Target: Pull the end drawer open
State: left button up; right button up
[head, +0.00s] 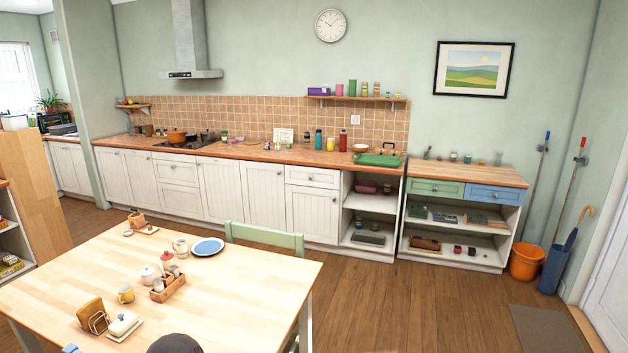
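The end drawer appears to be the blue drawer (494,194) at the right end of the wood-topped unit (470,173). It has a small knob on its front and looks shut. A green drawer (436,188) sits just left of it, also looking shut. Neither of my grippers is in view, so I cannot tell whether they are open or holding anything.
A dining table (240,280) with crockery fills the lower left, with a green chair (264,238) behind it. An orange bucket (524,262) and a blue umbrella stand (552,270) stand right of the unit. The floor (430,305) before the drawers is clear.

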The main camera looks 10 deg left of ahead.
aim_at(323, 178)
jog(key=i+z, duration=0.1)
jog(key=z, duration=0.7)
jog(key=i+u, duration=0.15)
jog(key=i, duration=0.45)
jog(key=i+u, duration=0.15)
jog(key=i, duration=0.4)
jog(key=i+l+u, duration=0.15)
jog(key=i, duration=0.45)
jog(key=i+l+u, duration=0.15)
jog(key=i, duration=1.8)
jog(key=i+j+u, duration=0.1)
jog(key=i+u, duration=0.35)
jog(key=i, duration=0.15)
jog(key=i+l+u, duration=0.15)
jog(key=i+u, duration=0.25)
jog(key=i, duration=0.2)
jog(key=i+l+u, duration=0.3)
jog(key=i+u, duration=0.15)
jog(key=i, duration=0.15)
jog(key=i+j+u, duration=0.4)
jog(key=i+u, duration=0.85)
jog(key=i+l+u, duration=0.1)
jog(key=i+u, duration=0.35)
jog(key=i+j+u, duration=0.1)
jog(key=i, duration=0.65)
jog(key=i+j+u, duration=0.15)
jog(key=i, duration=0.55)
jog(key=z, duration=2.2)
jog(key=k+j, duration=0.05)
